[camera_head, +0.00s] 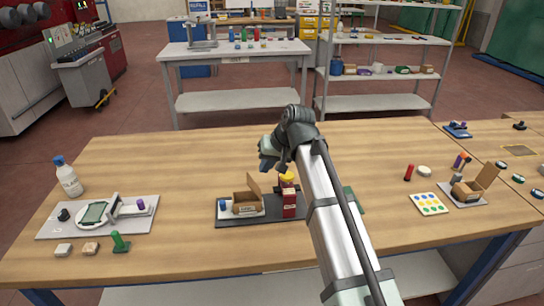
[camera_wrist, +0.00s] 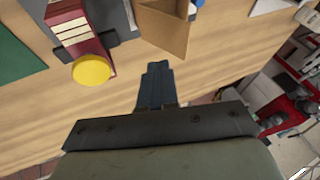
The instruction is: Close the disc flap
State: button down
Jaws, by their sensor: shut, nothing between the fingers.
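My gripper (camera_head: 268,152) is shut and empty above the middle of the table. Its closed fingers (camera_wrist: 157,75) also show in the wrist view. They point toward a brown cardboard box with a raised flap (camera_wrist: 163,25), and in the picture a small gap separates them from it. In the head view this box (camera_head: 247,209) stands on a dark tray, its flap upright. I cannot tell which part is the disc flap.
A dark red box (camera_head: 289,205) and a yellow round piece (camera_head: 287,177) stand right of the cardboard box. A bottle (camera_head: 68,178) stands at the left. Another open cardboard box (camera_head: 470,191) stands at the right. The back of the table is mostly clear.

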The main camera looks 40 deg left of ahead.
aim_at(248, 179)
jog(key=shift+s+a+f, duration=1)
jog(key=shift+s+a, duration=0.25)
jog(key=shift+a, duration=0.05)
jog(key=shift+s+a+f+t+h, duration=0.15)
jog(key=shift+s+a+t+h, duration=0.55)
jog(key=shift+s+a+f+n+t+h, duration=0.2)
jog(key=shift+s+a+f+t+h, duration=0.55)
jog(key=shift+f, duration=0.4)
jog(key=shift+s+a+f+n+t+h, duration=0.2)
jog(key=shift+s+a+f+t+h, duration=0.55)
jog(key=shift+f, duration=0.45)
jog(key=shift+s+a+f+n+t+h, duration=0.2)
jog(key=shift+s+a+f+t+h, duration=0.4)
jog(key=shift+s+a+f, duration=0.45)
jog(key=shift+w+d+f, duration=0.15)
jog(key=shift+d, duration=0.05)
